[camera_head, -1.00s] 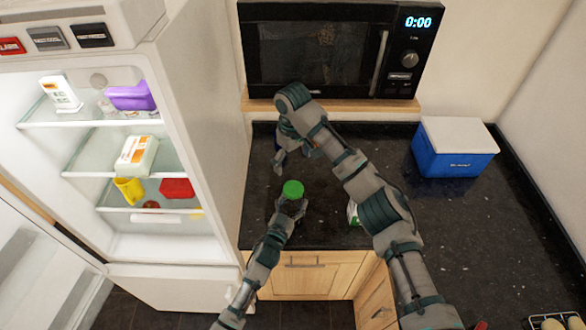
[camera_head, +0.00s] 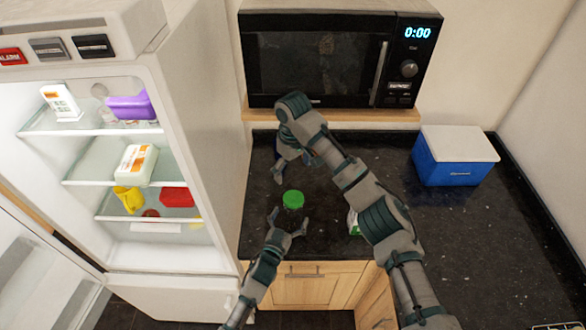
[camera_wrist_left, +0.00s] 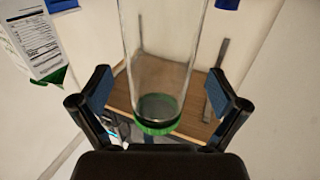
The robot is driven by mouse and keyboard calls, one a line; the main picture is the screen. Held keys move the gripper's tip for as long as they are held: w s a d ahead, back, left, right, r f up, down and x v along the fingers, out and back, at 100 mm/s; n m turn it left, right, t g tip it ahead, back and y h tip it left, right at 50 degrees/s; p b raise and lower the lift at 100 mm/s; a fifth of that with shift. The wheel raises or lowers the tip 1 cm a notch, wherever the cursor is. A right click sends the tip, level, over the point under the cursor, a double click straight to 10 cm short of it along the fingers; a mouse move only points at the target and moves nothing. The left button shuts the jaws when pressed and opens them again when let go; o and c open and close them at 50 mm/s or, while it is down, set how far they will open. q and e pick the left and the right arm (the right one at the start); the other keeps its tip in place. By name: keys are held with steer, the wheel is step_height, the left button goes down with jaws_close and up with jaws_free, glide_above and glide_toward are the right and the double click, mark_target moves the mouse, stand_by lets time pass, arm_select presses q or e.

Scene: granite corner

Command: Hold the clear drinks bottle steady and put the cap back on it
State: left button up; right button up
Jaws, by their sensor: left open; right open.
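The clear drinks bottle (camera_wrist_left: 160,55) is at the middle of the left wrist view, its green-capped end low in the picture. The green cap (camera_head: 293,199) shows in the head view and at the bottle's end in the left wrist view (camera_wrist_left: 155,126); I cannot tell whether it is fully seated. My left gripper (camera_head: 288,218) is open just in front of the bottle, its fingers spread to either side of it. My right gripper (camera_head: 290,168) is open behind the bottle, partly hidden by its own arm. The bottle's body is mostly hidden in the head view.
A carton with green on it (camera_head: 353,222) stands right of the bottle, partly behind my right arm. A blue cooler box (camera_head: 455,165) with a white lid is at the right back. A microwave (camera_head: 330,60) sits above, and an open fridge (camera_head: 130,150) is left.

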arm_select(q)
steer(key=v, duration=1)
steer(key=shift+w+f, duration=0.1)
steer(key=shift+f, duration=0.05)
